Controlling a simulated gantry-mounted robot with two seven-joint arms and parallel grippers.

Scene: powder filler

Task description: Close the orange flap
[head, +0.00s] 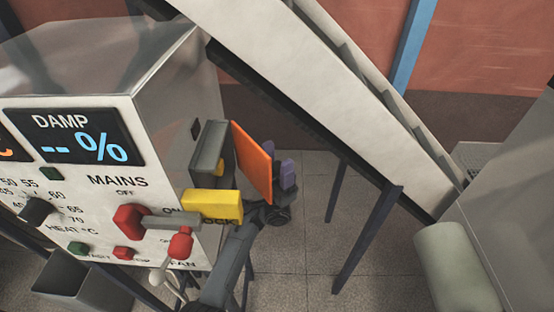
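The orange flap (253,163) is a flat panel standing open at the right side of the machine. It angles away from a small grey housing (208,150), with a gap between them. My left gripper (288,174) is on the outer, right side of the flap, its purple fingertips close behind the flap's right edge. Whether they touch it I cannot tell. The flap and viewing angle partly hide the fingers, so their opening is unclear. My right gripper is not in view.
The machine's control panel (90,180) has red and green knobs. A sloping conveyor (330,95) on dark legs runs behind. A pale cylinder (455,268) is at the right. Floor between is open.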

